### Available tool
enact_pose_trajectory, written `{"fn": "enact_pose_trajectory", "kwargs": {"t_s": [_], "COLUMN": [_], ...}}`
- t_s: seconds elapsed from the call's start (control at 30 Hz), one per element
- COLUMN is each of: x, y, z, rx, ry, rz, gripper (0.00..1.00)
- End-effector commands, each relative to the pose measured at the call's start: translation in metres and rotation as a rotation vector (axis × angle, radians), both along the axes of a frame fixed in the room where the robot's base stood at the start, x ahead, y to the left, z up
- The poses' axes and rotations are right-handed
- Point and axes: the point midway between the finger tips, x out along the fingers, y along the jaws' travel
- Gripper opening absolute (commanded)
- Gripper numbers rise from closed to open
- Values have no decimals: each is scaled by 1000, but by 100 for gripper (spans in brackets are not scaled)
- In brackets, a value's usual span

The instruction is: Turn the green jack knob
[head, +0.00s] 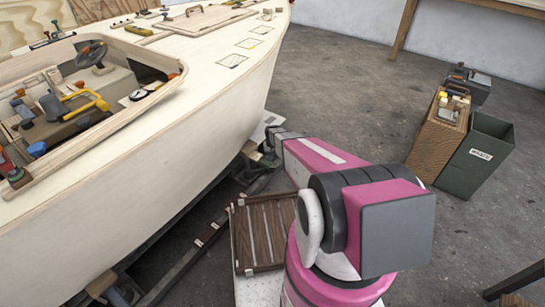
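I cannot make out a jack with a green knob for certain. A small dark green round part (16,174) shows on a wooden block at the cockpit's left edge, but I cannot tell whether it is the jack knob. My pink and white arm reaches up and left toward the lower side of the pale plywood hull (215,110). My gripper (262,152) seems to be at the arm's far end, low beside the hull. Its fingers are too small and partly hidden, so their state and any contact cannot be told.
A slatted wooden crate (236,240) stands near my base, beside dark rails (180,265) under the hull. A green waste bin (478,155) and a wooden box (436,135) stand at right. The grey floor (350,90) between hull and bin is open.

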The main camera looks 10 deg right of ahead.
Motion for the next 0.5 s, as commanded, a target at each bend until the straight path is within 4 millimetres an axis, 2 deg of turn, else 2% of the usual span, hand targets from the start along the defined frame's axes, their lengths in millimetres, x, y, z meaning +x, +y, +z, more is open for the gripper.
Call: {"fn": "enact_pose_trajectory", "kwargs": {"t_s": [0.2, 0.23, 0.27, 0.5], "x": [0, 0, 0, 0], "y": [0, 0, 0, 0], "z": [1, 1, 0, 1], "rx": [0, 0, 0, 0], "ry": [-1, -1, -1, 0], "rz": [1, 1, 1, 1], "gripper": [32, 62, 67, 67]}}
